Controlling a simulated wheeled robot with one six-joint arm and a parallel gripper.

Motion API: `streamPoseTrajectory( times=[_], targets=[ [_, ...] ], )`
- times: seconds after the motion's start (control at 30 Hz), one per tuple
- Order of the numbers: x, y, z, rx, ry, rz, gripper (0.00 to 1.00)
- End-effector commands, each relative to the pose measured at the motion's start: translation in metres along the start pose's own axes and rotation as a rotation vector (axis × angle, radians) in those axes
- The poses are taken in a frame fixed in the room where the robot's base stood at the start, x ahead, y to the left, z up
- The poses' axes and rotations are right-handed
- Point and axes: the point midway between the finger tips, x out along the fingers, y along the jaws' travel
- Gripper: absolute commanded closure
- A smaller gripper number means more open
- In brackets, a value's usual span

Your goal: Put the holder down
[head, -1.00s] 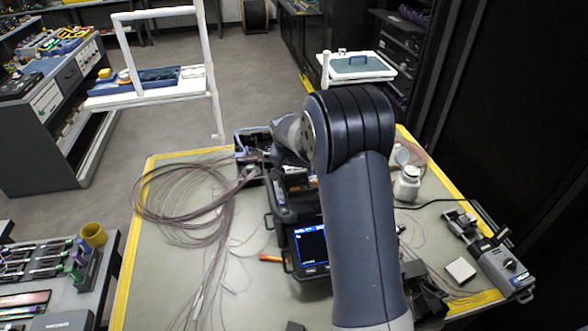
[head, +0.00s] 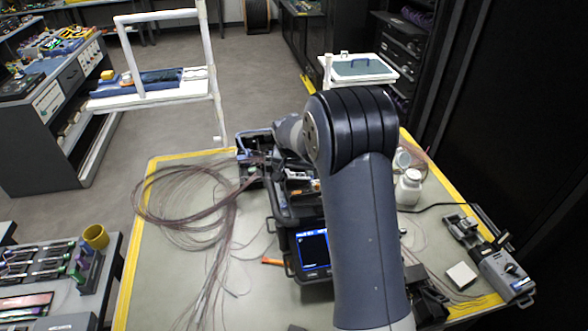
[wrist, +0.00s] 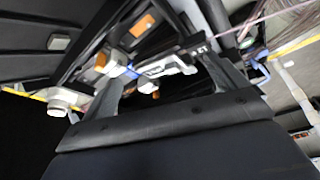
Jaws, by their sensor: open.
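My gripper (wrist: 160,72) is open in the wrist view, with its two dark fingers spread apart. A small pale grey piece, seemingly the holder (wrist: 168,65), lies between and just beyond the fingertips. A dark bar with a light marking runs beside it, and I cannot tell whether a finger touches either. In the head view my arm hides the gripper, whose wrist end reaches the back of the black splicer (head: 284,232) and its lit screen (head: 312,248). The holder cannot be made out there.
A dark open box (head: 246,144) stands at the table's back edge. Thin fibre coils (head: 180,200) spread over the left of the table (head: 160,290). A white bottle (head: 408,187) and a grey device (head: 503,272) stand right. An orange-handled tool (head: 272,262) lies by the splicer.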

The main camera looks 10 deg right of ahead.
Motion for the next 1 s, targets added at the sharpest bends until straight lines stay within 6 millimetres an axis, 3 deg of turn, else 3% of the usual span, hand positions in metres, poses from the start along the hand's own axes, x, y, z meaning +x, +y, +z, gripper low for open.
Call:
streamPoseTrajectory(
  times=[0.3,0.5,0.7,1.0],
  targets=[
    [-0.072,-0.002,-0.002,0.001,0.015,-0.01,0.06],
    [-0.103,-0.002,-0.002,-0.001,0.015,-0.01,0.06],
    [-0.114,-0.002,-0.002,-0.001,0.015,-0.01,0.06],
    [-0.114,-0.002,-0.002,-0.001,0.015,-0.01,0.06]
  ],
)
